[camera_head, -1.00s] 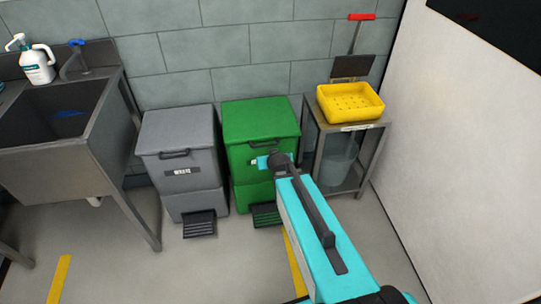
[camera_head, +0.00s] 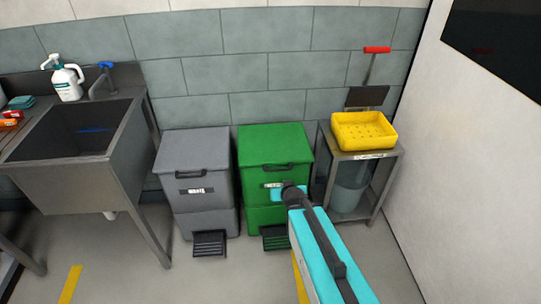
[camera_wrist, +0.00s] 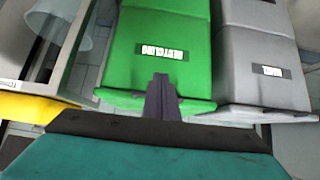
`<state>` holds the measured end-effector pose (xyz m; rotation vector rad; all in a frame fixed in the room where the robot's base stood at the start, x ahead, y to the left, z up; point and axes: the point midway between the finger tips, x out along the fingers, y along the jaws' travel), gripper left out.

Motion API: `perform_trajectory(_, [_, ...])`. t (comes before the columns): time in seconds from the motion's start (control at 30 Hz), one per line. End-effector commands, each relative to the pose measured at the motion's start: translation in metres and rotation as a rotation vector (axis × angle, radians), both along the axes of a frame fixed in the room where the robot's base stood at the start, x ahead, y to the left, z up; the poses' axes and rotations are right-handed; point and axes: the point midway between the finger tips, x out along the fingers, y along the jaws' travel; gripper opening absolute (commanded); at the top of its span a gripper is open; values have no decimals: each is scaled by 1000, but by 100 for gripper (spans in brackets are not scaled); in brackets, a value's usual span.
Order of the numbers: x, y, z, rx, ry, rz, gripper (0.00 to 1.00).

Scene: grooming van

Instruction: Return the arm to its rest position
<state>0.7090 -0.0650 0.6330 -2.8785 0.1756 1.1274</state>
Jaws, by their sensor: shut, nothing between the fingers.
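My arm (camera_head: 325,255), turquoise and white with a dark link along its top, reaches up from the lower right in the head view. Its far end is in front of the green bin. The fingers are not clear there. In the wrist view my gripper (camera_wrist: 161,90) is a narrow dark shape with its fingers shut together and nothing between them. It shows against the green recycling bin (camera_wrist: 200,35), whose label reads upside down. I cannot tell the exact gap to the bin. The green bin also stands in the head view (camera_head: 275,145), lid closed.
A grey waste bin (camera_head: 193,155) stands left of the green one; both have front pedals. A metal sink (camera_head: 75,185) is at the left. A small metal stand (camera_head: 362,155) with a yellow tray (camera_head: 363,146) is at the right, beside a white wall (camera_head: 450,160). Grey floor is open in front.

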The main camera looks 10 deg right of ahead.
Motion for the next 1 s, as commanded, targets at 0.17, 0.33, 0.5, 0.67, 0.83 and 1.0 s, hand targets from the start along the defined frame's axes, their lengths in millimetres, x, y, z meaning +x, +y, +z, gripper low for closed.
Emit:
perform_trajectory(0.17, [-1, 2, -2, 0, 3, 3, 0])
perform_trajectory(0.33, [-11, 8, -20, 3, 31, 12, 0])
perform_trajectory(0.5, [-35, 19, -57, 9, 92, 25, 0])
perform_trajectory(0.67, [-75, 32, -107, 19, 213, 38, 0])
perform_trajectory(0.83, [-136, 43, -161, 29, 397, 48, 0])
perform_trajectory(1.0, [-207, 52, -205, 38, 613, 61, 0])
